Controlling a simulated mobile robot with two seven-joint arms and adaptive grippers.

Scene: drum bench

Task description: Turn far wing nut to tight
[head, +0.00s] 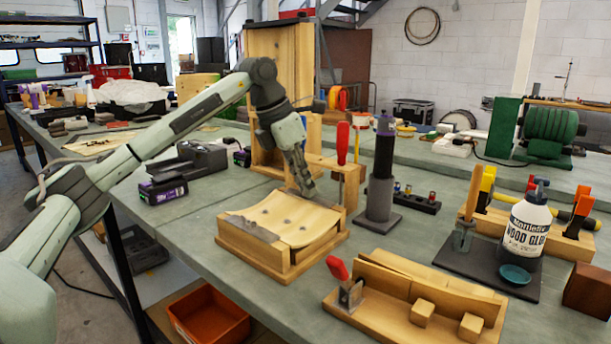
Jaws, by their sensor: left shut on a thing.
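A wooden form with a curved pale wood piece (285,217) on it sits on the bench near the middle. A dark clamp strip (252,229) lies along its near left side. My left gripper (307,189) points down at the far right edge of the form, its fingers close together. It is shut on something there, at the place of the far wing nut. The nut itself is hidden by the fingers, so its angle cannot be told. My right gripper is not in view.
A red-handled toggle clamp (342,145) and a dark cylinder on a stand (380,190) stand just right of the gripper. A tall wooden frame (278,95) rises behind it. A wooden jig (415,295) and a glue bottle (525,228) stand farther right.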

